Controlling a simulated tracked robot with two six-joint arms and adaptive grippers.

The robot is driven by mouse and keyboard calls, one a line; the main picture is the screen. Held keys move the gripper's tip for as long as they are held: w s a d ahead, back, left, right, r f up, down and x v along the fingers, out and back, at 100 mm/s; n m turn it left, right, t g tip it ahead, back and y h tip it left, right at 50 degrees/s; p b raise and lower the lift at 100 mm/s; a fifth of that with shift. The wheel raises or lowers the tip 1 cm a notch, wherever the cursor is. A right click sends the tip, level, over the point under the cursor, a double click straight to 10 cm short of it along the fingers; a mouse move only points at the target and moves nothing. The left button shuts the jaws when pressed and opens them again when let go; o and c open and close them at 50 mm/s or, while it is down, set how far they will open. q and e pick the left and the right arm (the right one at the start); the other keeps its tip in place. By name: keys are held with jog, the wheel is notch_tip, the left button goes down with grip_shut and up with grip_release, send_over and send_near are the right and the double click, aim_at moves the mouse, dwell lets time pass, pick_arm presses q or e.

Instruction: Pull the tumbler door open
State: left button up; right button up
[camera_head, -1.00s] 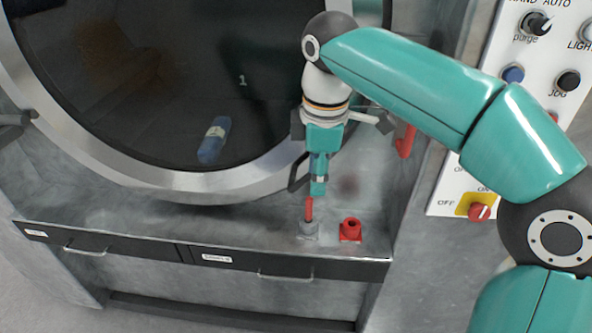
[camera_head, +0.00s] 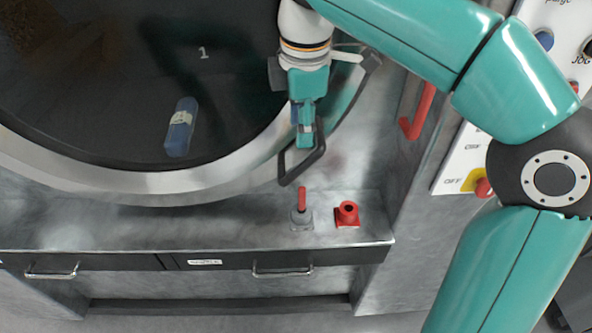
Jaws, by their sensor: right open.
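The tumbler door is a large round dark window in a wide metal rim (camera_head: 150,185), filling the upper left. It carries a white number 1. A black loop handle (camera_head: 287,168) hangs by the rim's lower right edge. My right gripper (camera_head: 306,143) is teal and points down in front of the upper part of this handle. It is open with nothing seen in it; I cannot tell whether it touches the handle. The arm comes in from the right and covers part of the rim. My left gripper is out of view.
A red lever on a grey base (camera_head: 301,215) and a red fitting (camera_head: 347,214) stand on the metal ledge (camera_head: 150,230) below. A red handle (camera_head: 418,112) sits on the wall at right, beside a white control panel (camera_head: 454,160). Drawers lie under the ledge.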

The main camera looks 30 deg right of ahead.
aim_at(298, 166)
jog(key=f, duration=0.4)
jog(key=w+f, duration=0.1)
jog(key=f, duration=0.3)
jog(key=f+b, duration=0.1)
jog(key=f, duration=0.3)
jog(key=shift+w+d+f, duration=0.25)
jog(key=shift+d+f, duration=0.05)
jog(key=shift+f, duration=0.1)
grip_shut()
